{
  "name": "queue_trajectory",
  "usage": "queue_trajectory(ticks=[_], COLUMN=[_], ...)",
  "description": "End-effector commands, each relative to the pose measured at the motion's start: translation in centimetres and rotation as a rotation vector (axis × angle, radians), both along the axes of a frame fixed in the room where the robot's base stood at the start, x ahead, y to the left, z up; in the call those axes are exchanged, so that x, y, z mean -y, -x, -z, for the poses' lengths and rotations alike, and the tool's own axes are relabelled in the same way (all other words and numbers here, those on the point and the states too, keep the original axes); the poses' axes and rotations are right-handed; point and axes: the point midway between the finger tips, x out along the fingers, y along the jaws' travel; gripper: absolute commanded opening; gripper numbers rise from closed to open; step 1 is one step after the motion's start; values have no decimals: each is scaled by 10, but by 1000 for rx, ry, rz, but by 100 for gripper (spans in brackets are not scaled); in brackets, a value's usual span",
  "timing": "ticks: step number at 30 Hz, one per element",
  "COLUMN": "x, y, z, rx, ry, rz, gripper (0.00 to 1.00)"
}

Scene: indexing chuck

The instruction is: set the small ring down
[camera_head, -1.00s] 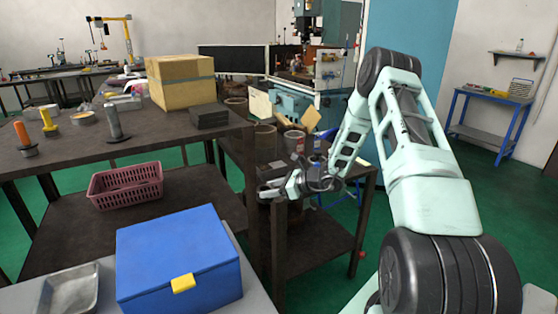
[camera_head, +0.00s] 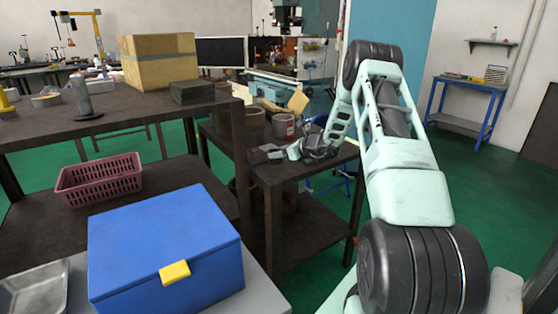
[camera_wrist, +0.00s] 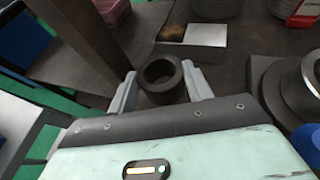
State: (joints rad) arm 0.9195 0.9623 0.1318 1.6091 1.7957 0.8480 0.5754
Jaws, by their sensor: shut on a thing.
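The small ring (camera_wrist: 162,80) is dark and thick-walled, with its open hole facing the wrist camera. It sits between the two fingers of my gripper (camera_wrist: 162,88), which are shut on it from either side. The dark tabletop (camera_wrist: 228,77) lies beneath; whether the ring touches it I cannot tell. In the head view my gripper (camera_head: 270,155) is over the near part of the dark table (camera_head: 290,172). The ring cannot be made out clearly there.
Beyond the ring lie a metal plate (camera_wrist: 206,35) and a grey pot (camera_wrist: 216,6). A large flanged metal part (camera_wrist: 300,88) stands at right, with a blue object (camera_wrist: 306,142) nearer. A red-and-white can (camera_head: 283,127) stands behind my gripper. A blue box (camera_head: 165,245) is in front at left.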

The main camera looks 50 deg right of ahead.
Motion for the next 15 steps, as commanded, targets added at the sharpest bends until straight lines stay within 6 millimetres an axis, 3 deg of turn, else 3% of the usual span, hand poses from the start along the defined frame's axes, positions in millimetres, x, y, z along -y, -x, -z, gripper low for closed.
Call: queue_trajectory(ticks=[10,15], x=[-1,0], y=[-1,-1], z=[35,38], rx=[2,4], ry=[-2,2], rz=[-1,-1], gripper=[9,9])
